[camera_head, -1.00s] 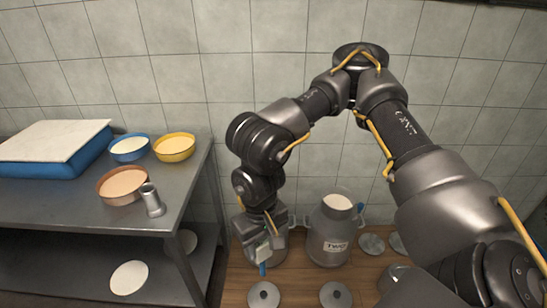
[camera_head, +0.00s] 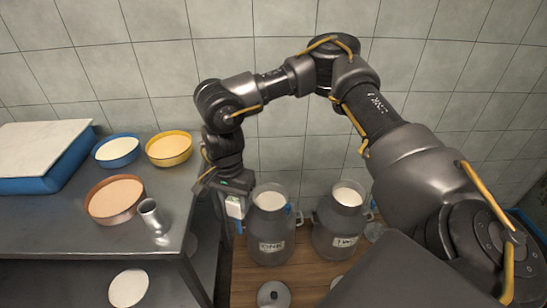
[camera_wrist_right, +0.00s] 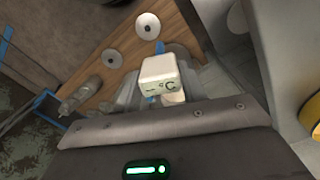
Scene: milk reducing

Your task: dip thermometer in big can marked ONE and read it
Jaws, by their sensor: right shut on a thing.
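My right gripper (camera_head: 236,190) is shut on the thermometer (camera_head: 235,207), a small white box with a blue tip pointing down. It hangs just left of the big can marked ONE (camera_head: 271,247), outside its mouth as seen from the head. The can is grey and open, with white milk showing inside. In the right wrist view the thermometer (camera_wrist_right: 160,73) shows a face with a dark dash and a "C"; I cannot make out a number. My gripper's fingers are mostly hidden there. My left gripper is not in view.
Can TWO (camera_head: 337,240) stands to the right of can ONE, also open with milk. A metal table (camera_head: 85,236) at left carries a brown bowl (camera_head: 113,215), blue and yellow bowls, a metal cup (camera_head: 152,214) and a blue tray. A round lid (camera_head: 273,294) lies on the floor in front.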

